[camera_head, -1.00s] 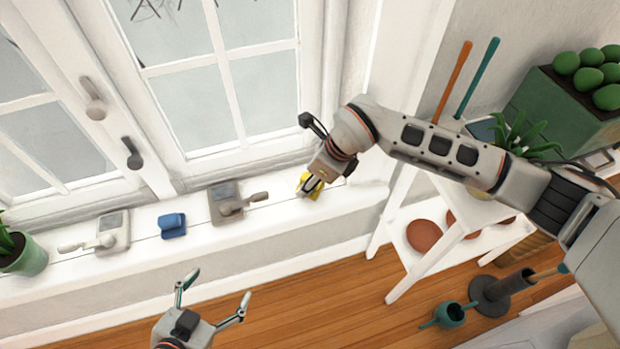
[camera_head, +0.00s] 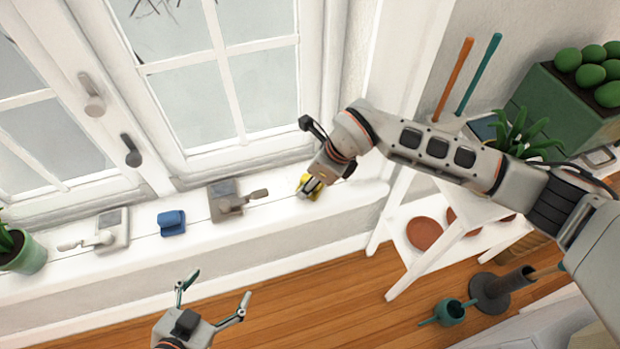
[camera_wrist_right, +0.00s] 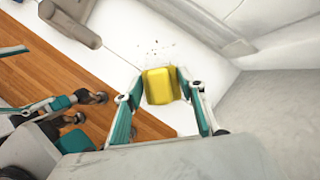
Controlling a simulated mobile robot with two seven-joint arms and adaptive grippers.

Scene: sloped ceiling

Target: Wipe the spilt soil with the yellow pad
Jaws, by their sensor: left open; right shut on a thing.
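The yellow pad (camera_head: 309,185) is at the right end of the white windowsill, in my right gripper (camera_head: 312,188). In the right wrist view the yellow pad (camera_wrist_right: 160,86) sits between the two fingers of my right gripper (camera_wrist_right: 162,92), which is shut on it. A few dark specks of spilt soil (camera_wrist_right: 155,47) lie on the white sill just beyond the pad. The soil cannot be made out in the head view. My left gripper (camera_head: 213,295) is open and empty, above the wooden floor in front of the sill.
On the sill (camera_head: 290,213) stand a grey-brown latch-like thing (camera_head: 226,202), a blue block (camera_head: 172,222), a pale handled thing (camera_head: 110,232) and a potted plant (camera_head: 25,255). A white shelf (camera_head: 405,265) with pots stands right. A green watering can (camera_head: 449,312) is on the floor.

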